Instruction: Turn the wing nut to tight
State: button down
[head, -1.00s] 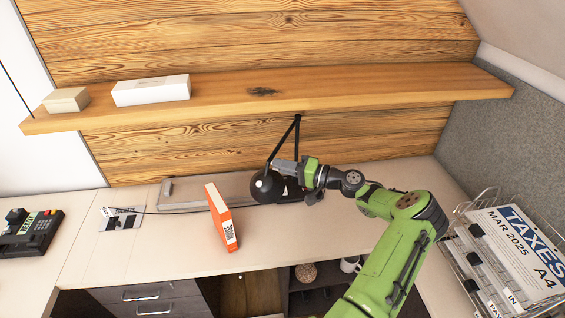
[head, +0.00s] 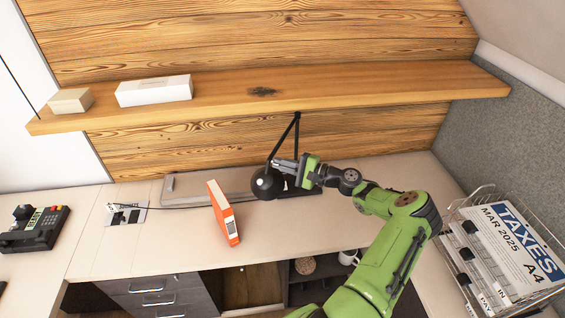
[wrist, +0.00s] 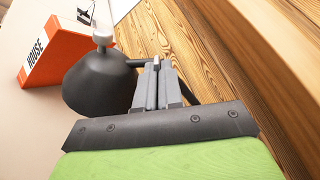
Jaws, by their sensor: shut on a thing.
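A black desk lamp has a round shade (head: 266,186) and thin dark arms (head: 297,135) rising to the shelf edge. My gripper (head: 276,163) is at the lamp joint just above the shade, reaching in from the right. In the wrist view its two grey fingers (wrist: 156,72) are closed together beside the dark shade (wrist: 98,84). They are shut on the small wing nut (wrist: 156,62), which is mostly hidden between the fingertips. I cannot tell the angle of its wings.
An orange book (head: 223,212) stands on the desk just left of the lamp. The wooden shelf (head: 350,88) runs above my gripper and carries two pale boxes. A wire tray (head: 500,250) of papers is at the right. The desk front between book and arm is clear.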

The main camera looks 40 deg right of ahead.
jog(key=shift+m, duration=0.4)
jog(key=c, duration=1.3)
grip_release()
jog(key=b+v, duration=0.2)
jog(key=v, duration=1.3)
jog(key=shift+s+d, duration=0.15)
jog(key=shift+s, duration=0.2)
